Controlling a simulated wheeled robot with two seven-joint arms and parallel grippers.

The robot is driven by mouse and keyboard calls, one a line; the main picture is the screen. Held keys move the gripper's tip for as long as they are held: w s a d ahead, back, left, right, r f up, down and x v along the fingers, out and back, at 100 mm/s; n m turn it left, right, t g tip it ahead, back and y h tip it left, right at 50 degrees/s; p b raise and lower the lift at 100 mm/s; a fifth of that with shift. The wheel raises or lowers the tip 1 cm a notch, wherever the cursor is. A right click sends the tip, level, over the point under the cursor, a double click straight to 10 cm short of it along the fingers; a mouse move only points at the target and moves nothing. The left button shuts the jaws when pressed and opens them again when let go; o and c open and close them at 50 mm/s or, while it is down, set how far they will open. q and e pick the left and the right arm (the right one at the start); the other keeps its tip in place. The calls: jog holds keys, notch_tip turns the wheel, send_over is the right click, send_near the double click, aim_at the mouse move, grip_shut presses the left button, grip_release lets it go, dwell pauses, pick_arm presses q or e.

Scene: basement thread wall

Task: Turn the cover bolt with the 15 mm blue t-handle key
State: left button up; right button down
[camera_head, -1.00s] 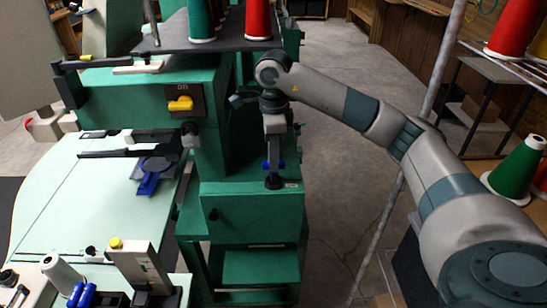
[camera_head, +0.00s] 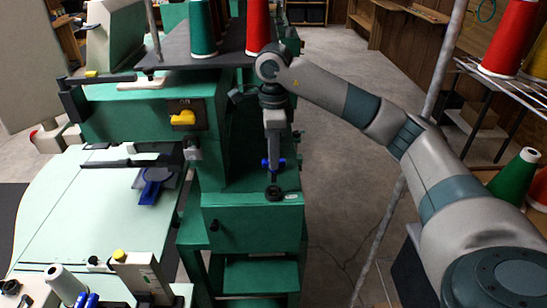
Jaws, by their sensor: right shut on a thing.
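The blue t-handle key (camera_head: 264,163) is in my right gripper (camera_head: 272,160), which is shut on it; blue handle ends stick out on both sides. The gripper points down above the green box-shaped housing (camera_head: 250,218) of the machine. The key's thin shaft hangs below the fingers toward a dark round part (camera_head: 275,194), which looks like the cover bolt, on the housing's top edge. I cannot tell whether the key's tip touches it or is just above it. My left gripper is not in view.
The green machine body (camera_head: 200,110) with a yellow knob (camera_head: 183,118) stands left of my right gripper. Thread cones (camera_head: 258,28) stand on a dark shelf above. A pale table (camera_head: 90,210) is at left. A grey slanted pole (camera_head: 400,180) passes by my right arm. Floor is open behind.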

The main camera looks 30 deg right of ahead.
jog(key=shift+r, duration=0.55)
